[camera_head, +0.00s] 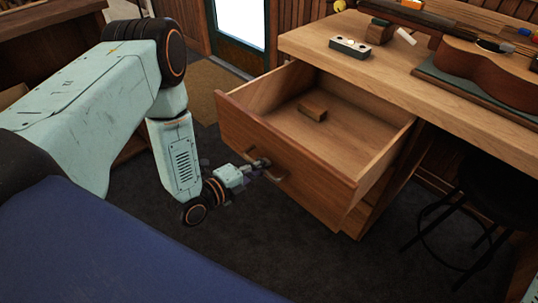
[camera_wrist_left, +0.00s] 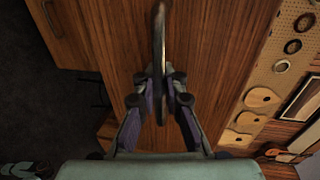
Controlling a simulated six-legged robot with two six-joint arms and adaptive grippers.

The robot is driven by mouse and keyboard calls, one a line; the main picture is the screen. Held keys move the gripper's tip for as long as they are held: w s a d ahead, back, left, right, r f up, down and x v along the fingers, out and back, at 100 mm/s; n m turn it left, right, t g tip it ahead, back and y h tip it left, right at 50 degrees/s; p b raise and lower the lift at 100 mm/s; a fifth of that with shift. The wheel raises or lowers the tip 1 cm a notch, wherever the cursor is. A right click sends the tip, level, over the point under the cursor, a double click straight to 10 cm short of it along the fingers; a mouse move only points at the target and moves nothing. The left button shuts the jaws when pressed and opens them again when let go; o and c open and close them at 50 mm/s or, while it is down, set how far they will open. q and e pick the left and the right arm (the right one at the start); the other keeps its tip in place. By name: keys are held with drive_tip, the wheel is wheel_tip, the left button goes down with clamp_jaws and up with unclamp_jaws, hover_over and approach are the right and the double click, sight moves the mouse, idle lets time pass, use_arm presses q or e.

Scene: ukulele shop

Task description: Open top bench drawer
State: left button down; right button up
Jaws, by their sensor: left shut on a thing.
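The top bench drawer (camera_head: 275,165) is pulled well out from the wooden bench (camera_head: 450,105), its inside in plain view in the head view. A small wooden block (camera_head: 312,112) lies on the drawer floor. My left gripper (camera_head: 262,164) is shut on the drawer's metal handle (camera_head: 277,176) at the front face. In the left wrist view the fingers (camera_wrist_left: 166,95) close around the handle (camera_wrist_left: 159,40) against the wooden drawer front (camera_wrist_left: 120,50). My right gripper is not in view.
A dark stool (camera_head: 490,195) stands at the right. Dark floor lies below the drawer.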

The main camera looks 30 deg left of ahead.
use_arm(q)
drive_tip(key=shift+s+a+r, duration=0.1)
drive_tip(key=shift+s+r, duration=0.05)
drive_tip(key=shift+r, duration=0.05)
drive_tip(key=shift+f, duration=0.1)
drive_tip(key=c, duration=1.4)
unclamp_jaws()
drive_tip(key=shift+s, duration=0.1)
drive_tip(key=shift+c, duration=0.2)
drive_tip(key=v, duration=1.1)
drive_tip(key=shift+s, duration=0.4)
drive_tip(key=shift+a, duration=0.15)
